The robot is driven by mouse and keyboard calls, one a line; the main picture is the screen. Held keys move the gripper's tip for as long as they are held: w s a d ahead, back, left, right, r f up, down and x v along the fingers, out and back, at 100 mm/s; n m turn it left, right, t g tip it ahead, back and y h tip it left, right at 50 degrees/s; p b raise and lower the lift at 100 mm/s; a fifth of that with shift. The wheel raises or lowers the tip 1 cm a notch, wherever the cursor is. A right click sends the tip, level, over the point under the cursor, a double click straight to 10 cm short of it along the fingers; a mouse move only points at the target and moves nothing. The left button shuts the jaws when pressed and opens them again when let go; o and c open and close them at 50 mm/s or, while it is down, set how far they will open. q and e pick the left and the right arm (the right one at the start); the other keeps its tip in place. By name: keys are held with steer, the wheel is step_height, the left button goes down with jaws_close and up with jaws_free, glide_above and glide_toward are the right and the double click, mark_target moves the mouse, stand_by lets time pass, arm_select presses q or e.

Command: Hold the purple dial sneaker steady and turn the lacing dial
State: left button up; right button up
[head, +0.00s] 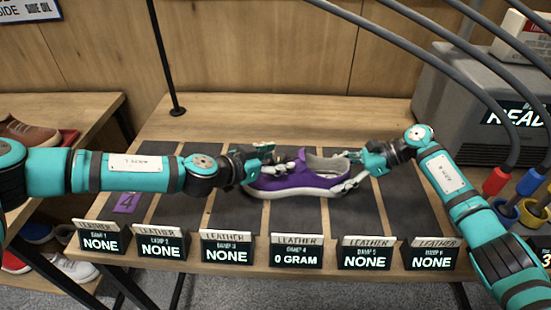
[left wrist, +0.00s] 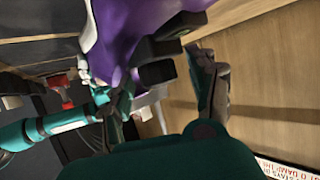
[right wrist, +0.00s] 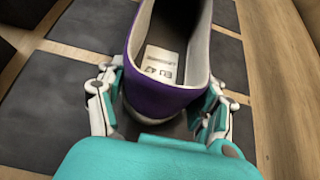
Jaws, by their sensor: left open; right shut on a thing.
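The purple sneaker (head: 300,182) with a white sole sits on the dark mats of the bench, toe to the left and heel to the right. My right gripper (head: 350,172) is shut on its heel; in the right wrist view its fingers (right wrist: 160,110) lie on both sides of the purple heel (right wrist: 160,98). My left gripper (head: 280,168) is open at the toe end. In the left wrist view its fingers (left wrist: 185,75) are close to the purple upper (left wrist: 130,30); whether they touch is unclear.
Several small displays line the bench front; the one before the sneaker (head: 296,252) reads 0 GRAM. A grey machine (head: 465,100) with hoses stands at right. A thin black post (head: 165,60) rises at the back left. Shoe racks (head: 50,110) are at left.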

arm_select(q)
steer(key=c, duration=1.2)
steer(key=shift+w+a+f+m+g+h, duration=0.1)
steer(key=shift+m+g+h, duration=0.2)
steer(key=shift+m+g, duration=0.2)
steer(key=shift+w+m+g+h, duration=0.1)
steer(key=shift+m+g+h, duration=1)
steer(key=shift+m+g, duration=0.7)
steer(key=o, duration=1.2)
steer(key=v, duration=1.2)
steer(key=shift+a, duration=0.1)
